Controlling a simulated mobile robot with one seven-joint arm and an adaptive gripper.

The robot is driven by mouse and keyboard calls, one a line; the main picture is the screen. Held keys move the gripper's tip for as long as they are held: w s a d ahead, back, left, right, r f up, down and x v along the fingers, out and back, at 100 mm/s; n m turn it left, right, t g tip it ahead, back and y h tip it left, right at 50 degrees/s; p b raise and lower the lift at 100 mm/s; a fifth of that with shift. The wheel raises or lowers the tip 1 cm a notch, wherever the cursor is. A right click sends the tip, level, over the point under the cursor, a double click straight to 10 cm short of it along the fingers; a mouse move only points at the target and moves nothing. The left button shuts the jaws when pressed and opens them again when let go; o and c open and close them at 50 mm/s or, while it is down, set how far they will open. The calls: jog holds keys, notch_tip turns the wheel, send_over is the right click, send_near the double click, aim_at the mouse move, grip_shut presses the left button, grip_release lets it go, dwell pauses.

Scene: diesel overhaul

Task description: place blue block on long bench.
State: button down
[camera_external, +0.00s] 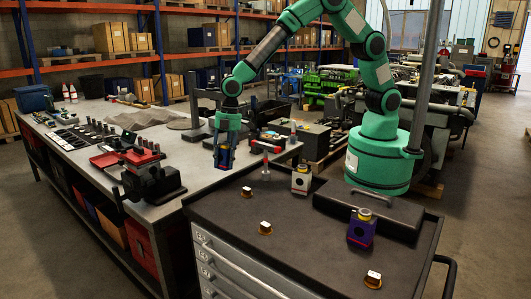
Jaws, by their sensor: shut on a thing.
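My gripper (224,160) points down near the right end of the long bench (190,187). It is shut on the blue block (224,157), which sits between its fingers and is partly covered by them. The block appears above the bench's right-hand edge, close to the black cart top. Whether it touches the bench top cannot be told from this one view.
A black-topped drawer cart (300,222) stands in front of the bench. It carries a purple-blue block (361,228), a grey block (301,180) and small brass-coloured pieces. A vise (148,178) and several tools occupy the bench's left part.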

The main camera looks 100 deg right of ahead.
jog(key=shift+m+g+h, duration=0.5)
jog(key=shift+g+h, duration=0.2)
jog(key=shift+h, duration=0.1)
jog(key=w+d+f+p, duration=0.1)
jog(key=d+f, duration=0.1)
jog(key=d, duration=0.8)
jog(key=w+d+f+p, duration=0.1)
jog(key=w+d+f, duration=0.1)
jog(key=d, duration=0.8)
jog(key=w+d+f+p, duration=0.1)
jog(key=d+f, duration=0.3)
jog(key=d, duration=0.7)
jog(key=shift+w+f, duration=0.15)
jog(key=shift+f, duration=0.05)
jog(key=shift+a, duration=0.1)
jog(key=shift+w, duration=0.1)
jog(key=p, duration=0.1)
send_over(189, 166)
jog(key=shift+a+f, duration=0.25)
jog(key=shift+f, duration=0.45)
jog(key=shift+s, duration=0.2)
jog(key=shift+f, duration=1.75)
jog(key=shift+f, duration=0.1)
